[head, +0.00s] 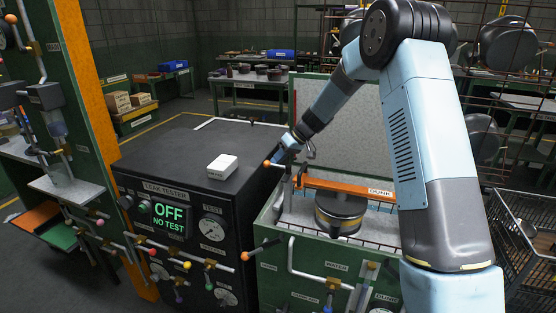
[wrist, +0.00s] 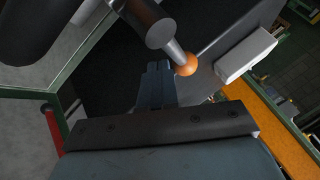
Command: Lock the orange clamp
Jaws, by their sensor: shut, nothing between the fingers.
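An orange bar (head: 345,188) spans the open dunk tank (head: 268,225), above a round dark pot (head: 340,215). An orange ball (head: 267,163) sits on a lever at the bar's left end, by the tank's left rim. In the wrist view the orange ball (wrist: 187,64) tips a grey metal rod, just beyond and right of my fingertips. My gripper (head: 284,150) is at the lever beside the ball; its fingers (wrist: 157,72) are shut with nothing between them. Whether they touch the lever cannot be told. My arm hides the tank's right side.
The black leak tester (head: 150,195) stands left of the tank, its screen reading OFF, NO TEST. A white box (head: 222,167) lies on its top. A wire cart (head: 525,230) stands at the right. Several knobbed valves stick out at the front.

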